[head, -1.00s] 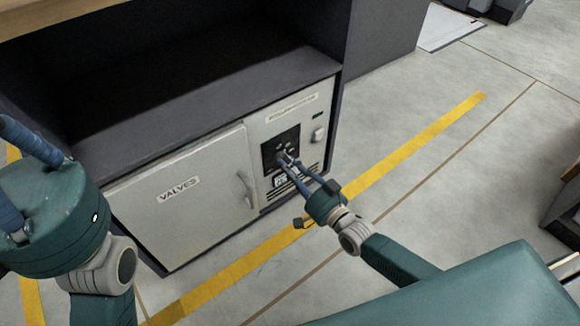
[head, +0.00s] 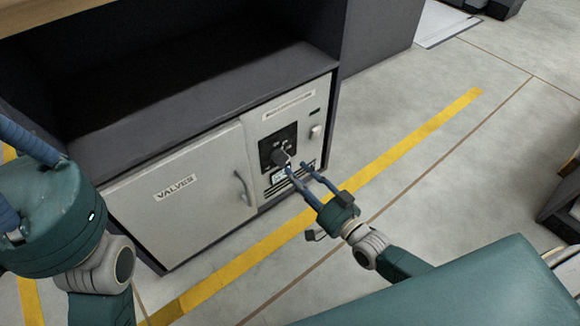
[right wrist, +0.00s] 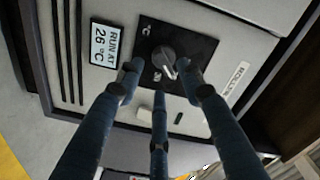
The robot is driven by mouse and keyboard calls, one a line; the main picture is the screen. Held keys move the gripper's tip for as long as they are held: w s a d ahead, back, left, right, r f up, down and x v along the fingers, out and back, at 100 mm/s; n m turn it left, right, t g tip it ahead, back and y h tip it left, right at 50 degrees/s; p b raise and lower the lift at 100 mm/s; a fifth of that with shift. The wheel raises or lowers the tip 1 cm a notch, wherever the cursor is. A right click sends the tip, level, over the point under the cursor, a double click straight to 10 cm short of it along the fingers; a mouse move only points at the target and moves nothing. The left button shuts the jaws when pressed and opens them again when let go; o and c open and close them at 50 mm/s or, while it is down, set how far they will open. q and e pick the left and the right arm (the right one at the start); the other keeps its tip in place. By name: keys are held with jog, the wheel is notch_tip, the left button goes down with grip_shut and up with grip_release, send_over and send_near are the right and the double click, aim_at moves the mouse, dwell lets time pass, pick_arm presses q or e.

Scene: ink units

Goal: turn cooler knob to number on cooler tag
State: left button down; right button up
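The cooler knob (head: 280,157) is a dark round knob on a black dial plate (head: 268,146) of the white cooler front. In the right wrist view the knob (right wrist: 164,60) has a pale pointer mark toward the lower right; the dial numbers are too small to read. The cooler tag (right wrist: 105,45) beside the plate reads "RUN AT 26 °C"; it also shows in the head view (head: 279,176). My right gripper (head: 297,168) is open and empty, its fingers spread in front of the knob, apart from it. My left gripper (head: 18,170) is partly cut off at the left.
A white door labelled "VALVES" (head: 176,187) with a handle (head: 241,188) is left of the cooler front. A dark shelf (head: 200,110) lies above. A white switch (head: 316,131) sits right of the dial. The floor with its yellow line (head: 400,148) is clear.

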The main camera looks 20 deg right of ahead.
jog(key=v, duration=0.6)
jog(key=shift+s+d, duration=0.15)
jog(key=shift+s, duration=0.25)
